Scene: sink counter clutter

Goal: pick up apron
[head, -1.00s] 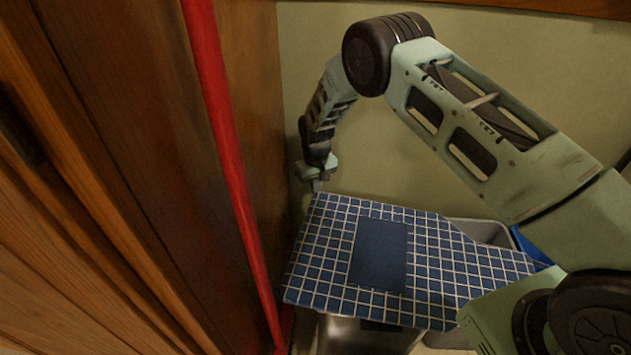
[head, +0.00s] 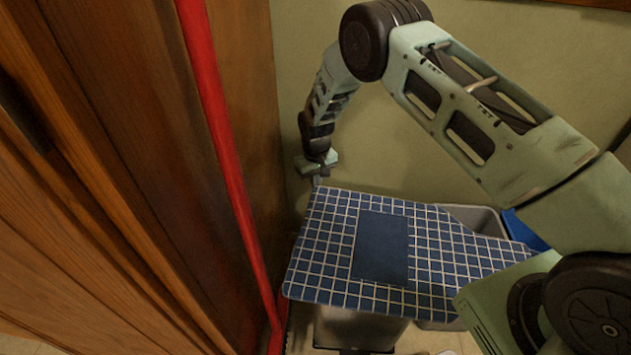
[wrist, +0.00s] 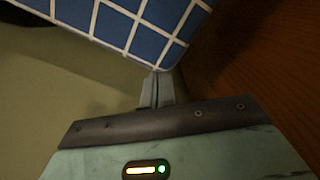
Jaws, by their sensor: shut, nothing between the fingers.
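The apron (head: 330,262) is blue with a white grid and a plain dark blue pocket patch. In the head view it lies spread flat, like a stiff sheet, over grey metal bins. My gripper (head: 317,181) is at the apron's far left corner, close to the wall. In the wrist view the fingers (wrist: 157,82) are together, with their tips right at the apron's corner (wrist: 150,40). The fingers look shut with no cloth between them. I cannot tell whether the tips touch the corner.
A red pole (head: 226,150) and a brown wooden panel (head: 140,130) stand close on the left. A pale green wall (head: 440,140) is behind. A grey metal bin (head: 477,219) and a blue object (head: 526,232) show past the apron's right side. My arm crosses the upper right.

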